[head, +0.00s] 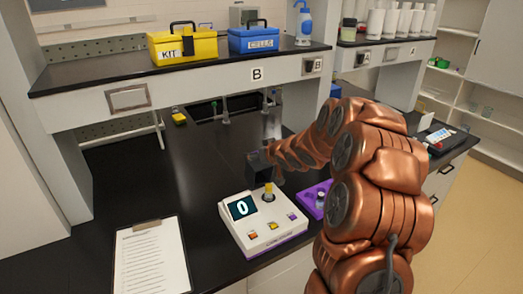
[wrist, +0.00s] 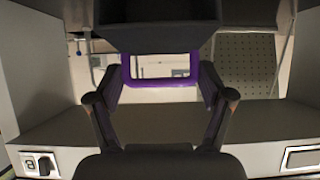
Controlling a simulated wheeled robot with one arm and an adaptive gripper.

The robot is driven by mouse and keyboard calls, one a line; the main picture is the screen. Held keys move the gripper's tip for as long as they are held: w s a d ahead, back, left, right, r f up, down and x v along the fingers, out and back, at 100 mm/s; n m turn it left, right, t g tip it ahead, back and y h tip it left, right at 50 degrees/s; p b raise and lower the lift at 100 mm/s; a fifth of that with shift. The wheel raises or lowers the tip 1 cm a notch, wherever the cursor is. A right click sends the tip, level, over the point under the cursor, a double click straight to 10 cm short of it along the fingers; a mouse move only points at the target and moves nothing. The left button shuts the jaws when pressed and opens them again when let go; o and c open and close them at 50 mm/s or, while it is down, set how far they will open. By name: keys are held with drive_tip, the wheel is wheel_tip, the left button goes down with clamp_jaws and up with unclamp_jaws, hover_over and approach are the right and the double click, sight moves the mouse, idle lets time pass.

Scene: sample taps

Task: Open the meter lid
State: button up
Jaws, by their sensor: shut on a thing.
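The white meter (head: 262,226) with purple trim stands on the black bench in the head view. Its screen shows 0, and a yellow piece (head: 267,192) stands up at its back. My gripper (wrist: 160,68) is shut on a purple-rimmed thing (wrist: 160,84) with a see-through middle, which spans the gap between the fingertips in the wrist view. I cannot tell for sure whether this is the meter lid. In the head view the dark end of my arm is just above and behind the meter, and the fingertips cannot be made out there.
A purple holder (head: 309,201) with a small vial is right of the meter, partly behind my arm. A clipboard (head: 151,258) lies at the left. A shelf marked B (head: 200,75) overhangs the back, bearing a yellow kit box (head: 183,48) and a blue box (head: 254,40).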

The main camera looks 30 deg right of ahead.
drive_tip(key=shift+d+r, duration=0.2)
drive_tip(key=o, duration=1.4)
drive_tip(key=shift+d, duration=0.1)
drive_tip(key=shift+o, duration=0.3)
drive_tip(key=shift+f, duration=0.1)
drive_tip(key=shift+a, duration=0.2)
drive_tip(key=v, duration=1.2)
drive_tip(key=shift+d, duration=0.1)
